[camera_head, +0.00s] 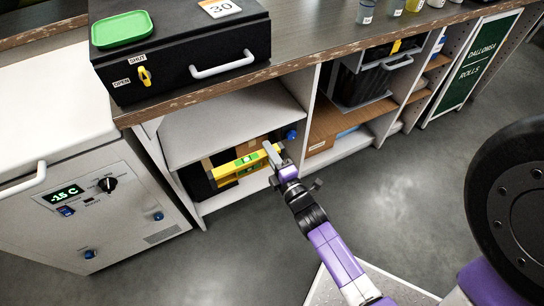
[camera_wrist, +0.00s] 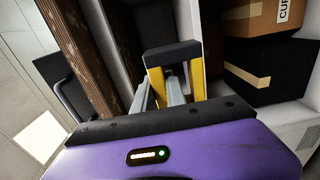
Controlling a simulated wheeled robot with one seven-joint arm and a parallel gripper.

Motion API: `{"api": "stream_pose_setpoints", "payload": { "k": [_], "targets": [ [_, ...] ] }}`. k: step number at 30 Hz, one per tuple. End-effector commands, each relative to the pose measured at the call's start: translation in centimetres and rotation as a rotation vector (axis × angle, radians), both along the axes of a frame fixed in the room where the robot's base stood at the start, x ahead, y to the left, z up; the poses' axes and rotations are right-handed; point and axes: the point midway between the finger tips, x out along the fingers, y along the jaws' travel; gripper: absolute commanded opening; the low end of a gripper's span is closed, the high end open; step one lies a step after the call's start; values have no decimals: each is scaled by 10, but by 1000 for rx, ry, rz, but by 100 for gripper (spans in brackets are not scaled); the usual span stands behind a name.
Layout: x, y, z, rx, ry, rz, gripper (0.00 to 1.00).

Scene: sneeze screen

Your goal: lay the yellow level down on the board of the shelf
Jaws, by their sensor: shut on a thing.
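The yellow level (camera_head: 240,164) has a green vial window and is held roughly level in front of the left shelf bay. My gripper (camera_head: 272,156) is shut on it near its right end. In the wrist view the level's yellow sides and dark end (camera_wrist: 172,53) show beyond the fingers of my gripper (camera_wrist: 173,92). The white board of the shelf (camera_head: 225,122) lies above and behind the level, under the counter, and its visible top is bare. The level appears below the board's front edge; its exact depth from the shelf is hard to tell.
Dark and brown boxes stand under the board; they also show in the wrist view, including a black box (camera_wrist: 272,72) and a cardboard box (camera_wrist: 262,15). The counter (camera_head: 300,55) overhangs the board. A white freezer (camera_head: 95,190) stands left. Open floor (camera_head: 240,250) lies in front.

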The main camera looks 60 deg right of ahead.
Motion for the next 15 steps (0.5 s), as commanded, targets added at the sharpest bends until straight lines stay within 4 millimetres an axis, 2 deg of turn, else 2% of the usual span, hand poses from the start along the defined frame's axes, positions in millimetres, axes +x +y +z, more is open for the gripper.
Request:
{"api": "stream_pose_setpoints", "payload": {
  "k": [15],
  "targets": [
    [28,-19,-1,-1,-2,0,0]
  ]
}}
